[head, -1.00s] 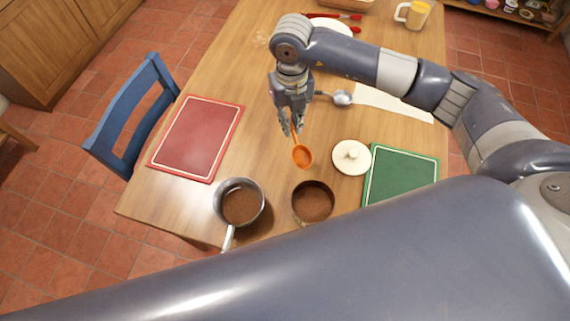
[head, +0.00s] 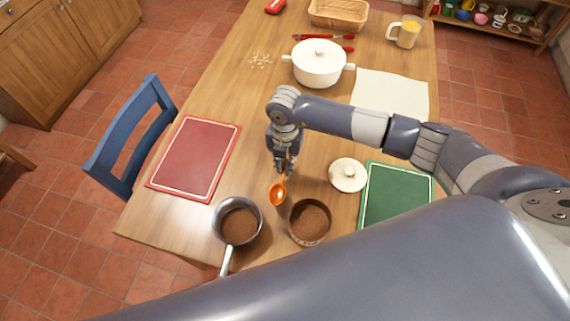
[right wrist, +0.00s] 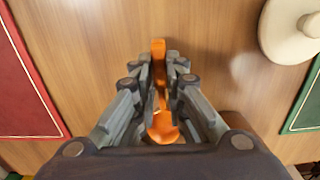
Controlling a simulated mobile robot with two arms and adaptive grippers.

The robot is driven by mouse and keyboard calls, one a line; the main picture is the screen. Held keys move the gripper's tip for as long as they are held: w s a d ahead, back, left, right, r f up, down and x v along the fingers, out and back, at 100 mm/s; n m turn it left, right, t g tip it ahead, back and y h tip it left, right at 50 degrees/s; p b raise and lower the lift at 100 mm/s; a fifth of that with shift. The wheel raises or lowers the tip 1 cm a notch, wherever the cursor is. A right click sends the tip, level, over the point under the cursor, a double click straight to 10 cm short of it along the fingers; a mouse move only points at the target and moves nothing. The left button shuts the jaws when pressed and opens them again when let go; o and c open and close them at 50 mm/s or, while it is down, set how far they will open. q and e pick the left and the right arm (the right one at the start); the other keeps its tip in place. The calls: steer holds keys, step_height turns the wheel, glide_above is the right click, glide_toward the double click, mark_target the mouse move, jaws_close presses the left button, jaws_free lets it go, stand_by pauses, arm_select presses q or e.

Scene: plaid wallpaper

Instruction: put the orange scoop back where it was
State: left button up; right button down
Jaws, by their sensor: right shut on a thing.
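The orange scoop (head: 277,193) is held by my right gripper (head: 284,170), its bowl toward the front of the table. In the right wrist view the scoop (right wrist: 158,60) sits between the closed fingers of the right gripper (right wrist: 160,90). In the head view the scoop shows behind the gap between a saucepan (head: 238,222) and a round canister (head: 309,222), both with brown powder inside. I cannot tell if the scoop touches the table. No powder is visible in its bowl. My left gripper is not in view.
A cream lid (head: 348,175) and a green board (head: 397,196) lie right of the gripper; a red board (head: 194,158) lies left. Bare wood lies around the gripper.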

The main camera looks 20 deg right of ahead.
steer(key=shift+f, duration=1.05)
steer(key=shift+f, duration=0.1)
steer(key=c, duration=1.6)
jaws_free()
steer(key=shift+c, duration=0.2)
